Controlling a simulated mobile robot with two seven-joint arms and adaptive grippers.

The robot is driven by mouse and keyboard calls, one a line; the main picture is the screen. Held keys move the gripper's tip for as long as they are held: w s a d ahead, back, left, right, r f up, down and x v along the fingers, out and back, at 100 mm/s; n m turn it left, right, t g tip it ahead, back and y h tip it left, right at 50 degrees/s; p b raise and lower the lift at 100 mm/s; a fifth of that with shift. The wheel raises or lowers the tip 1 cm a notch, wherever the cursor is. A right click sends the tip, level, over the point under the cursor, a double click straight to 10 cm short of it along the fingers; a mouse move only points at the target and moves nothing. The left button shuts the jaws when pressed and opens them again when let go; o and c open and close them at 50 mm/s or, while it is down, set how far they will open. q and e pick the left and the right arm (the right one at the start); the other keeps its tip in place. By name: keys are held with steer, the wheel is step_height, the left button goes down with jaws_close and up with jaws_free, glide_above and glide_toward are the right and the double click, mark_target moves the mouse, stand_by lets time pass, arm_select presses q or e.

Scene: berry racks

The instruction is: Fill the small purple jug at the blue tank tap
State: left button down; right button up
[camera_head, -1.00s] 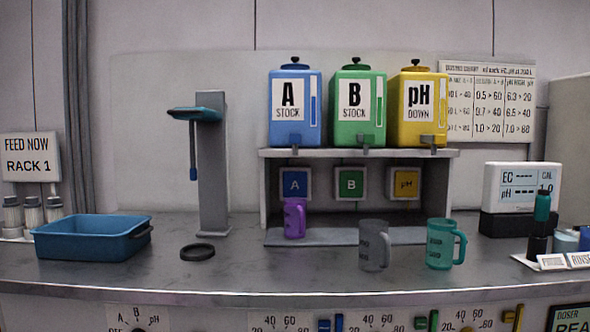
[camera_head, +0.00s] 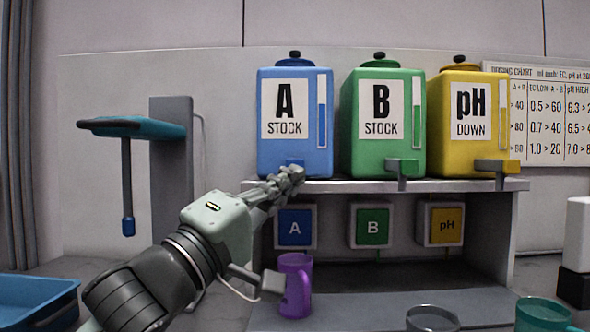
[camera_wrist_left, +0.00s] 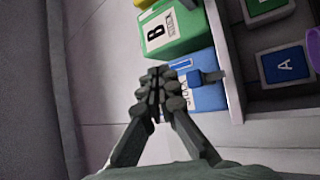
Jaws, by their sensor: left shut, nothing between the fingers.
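The small purple jug (camera_head: 296,284) stands upright on the grey tray below the shelf, under the A panel, with its handle to the right. The blue tank (camera_head: 293,103), labelled A STOCK, stands on the shelf. Its tap is mostly hidden behind my left gripper in the head view, but a blue tap block shows in the left wrist view (camera_wrist_left: 194,79). My left gripper (camera_head: 291,174) is shut and empty, its fingertips in front of the blue tank's lower edge at the tap. Whether they touch the tap I cannot tell. My right gripper is not in view.
Green (camera_head: 382,128) and yellow (camera_head: 466,128) tanks stand to the right on the same shelf (camera_head: 470,185). Grey (camera_head: 432,318) and teal (camera_head: 543,315) jugs stand in front. A blue tub (camera_head: 38,300) and a grey stand (camera_head: 172,170) are at the left.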

arm_select(q)
glide_toward(301, 163)
steer(key=shift+w+d+r, duration=0.75)
steer(key=shift+d+r, duration=0.8)
steer(key=shift+d, duration=0.4)
steer(key=shift+w+f, duration=0.1)
steer(key=shift+w, duration=0.65)
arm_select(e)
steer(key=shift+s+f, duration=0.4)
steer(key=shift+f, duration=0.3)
arm_select(q)
steer(key=shift+w+p, duration=0.45)
steer(key=shift+p, duration=0.15)
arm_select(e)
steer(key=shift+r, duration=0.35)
arm_select(q)
steer(key=shift+w+p, duration=0.3)
steer(key=shift+w, duration=0.25)
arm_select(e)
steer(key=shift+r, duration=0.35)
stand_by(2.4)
